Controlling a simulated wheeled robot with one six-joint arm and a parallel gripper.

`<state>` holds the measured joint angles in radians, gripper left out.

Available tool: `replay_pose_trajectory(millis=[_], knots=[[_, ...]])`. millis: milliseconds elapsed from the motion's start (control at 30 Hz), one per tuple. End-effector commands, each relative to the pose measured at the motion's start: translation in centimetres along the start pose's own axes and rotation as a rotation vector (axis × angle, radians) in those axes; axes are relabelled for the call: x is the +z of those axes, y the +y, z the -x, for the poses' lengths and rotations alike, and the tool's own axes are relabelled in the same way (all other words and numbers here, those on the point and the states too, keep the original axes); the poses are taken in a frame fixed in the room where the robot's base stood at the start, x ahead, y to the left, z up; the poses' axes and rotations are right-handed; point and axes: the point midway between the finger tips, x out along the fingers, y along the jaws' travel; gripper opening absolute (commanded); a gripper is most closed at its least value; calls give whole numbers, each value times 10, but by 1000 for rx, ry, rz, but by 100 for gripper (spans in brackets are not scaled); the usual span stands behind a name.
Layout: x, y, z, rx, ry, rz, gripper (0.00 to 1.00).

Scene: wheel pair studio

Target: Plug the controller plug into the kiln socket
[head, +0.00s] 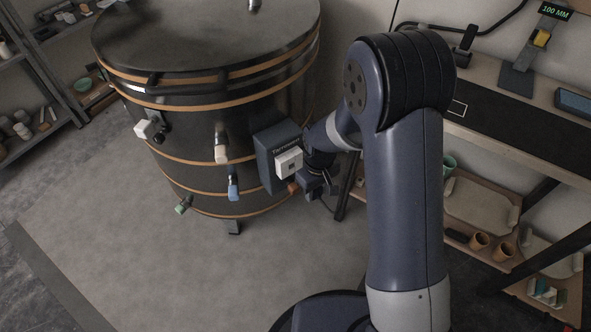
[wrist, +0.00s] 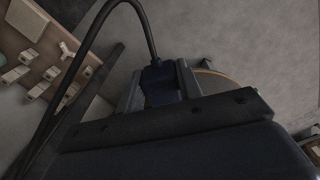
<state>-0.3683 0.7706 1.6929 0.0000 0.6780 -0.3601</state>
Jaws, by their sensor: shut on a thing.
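The dark, banded kiln (head: 190,125) stands left of centre in the head view. A dark blue control box (head: 268,160) with a white square plate (head: 289,163) is on its right side. I cannot make out a socket opening. My gripper (head: 312,184) is close to the box's lower right. In the wrist view my gripper (wrist: 159,88) is shut on the dark blue controller plug (wrist: 158,82), one grey finger on each side. A black cable (wrist: 128,8) arches up from the plug and down to the left. The plug's front end is hidden; I cannot tell whether it touches the socket.
Several coloured bungs, such as a blue one (head: 233,188), stick out of the kiln wall. A workbench (head: 545,150) with a lower shelf (head: 480,205) stands at the right. Another shelf unit (head: 40,75) is at the far left. The floor (head: 110,230) before the kiln is clear.

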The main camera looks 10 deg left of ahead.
Motion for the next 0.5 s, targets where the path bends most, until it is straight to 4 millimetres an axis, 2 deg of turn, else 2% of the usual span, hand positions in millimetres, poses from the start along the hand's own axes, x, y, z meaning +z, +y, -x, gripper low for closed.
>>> replay_pose_trajectory(millis=[500], knots=[[-29,0,0,0,0,1,10]])
